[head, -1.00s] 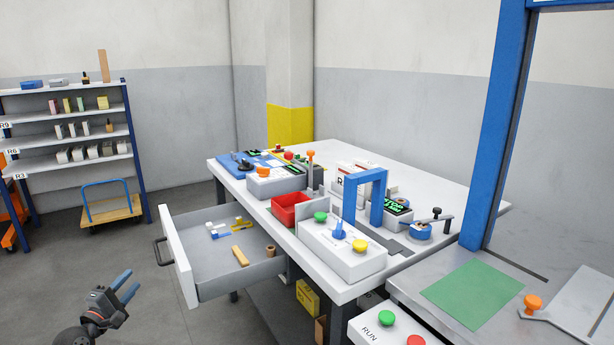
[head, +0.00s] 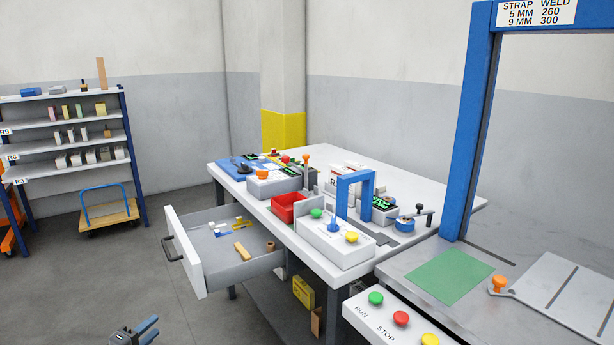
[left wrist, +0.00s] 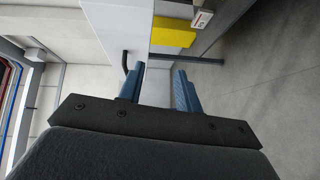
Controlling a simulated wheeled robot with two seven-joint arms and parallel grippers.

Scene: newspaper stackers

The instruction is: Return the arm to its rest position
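My left gripper (head: 150,327) shows at the bottom edge of the head view, low over the grey floor and left of the open drawer. Most of its arm is cut off by the frame. In the left wrist view its two blue fingers (left wrist: 160,85) stand apart with nothing held between them. My right gripper is in neither view.
An open drawer (head: 184,267) with small parts juts left from the white worktable (head: 335,274). A panel with RUN and STOP buttons (head: 385,325) stands at the lower right, by a blue frame (head: 470,130). Floor left of the drawer is clear.

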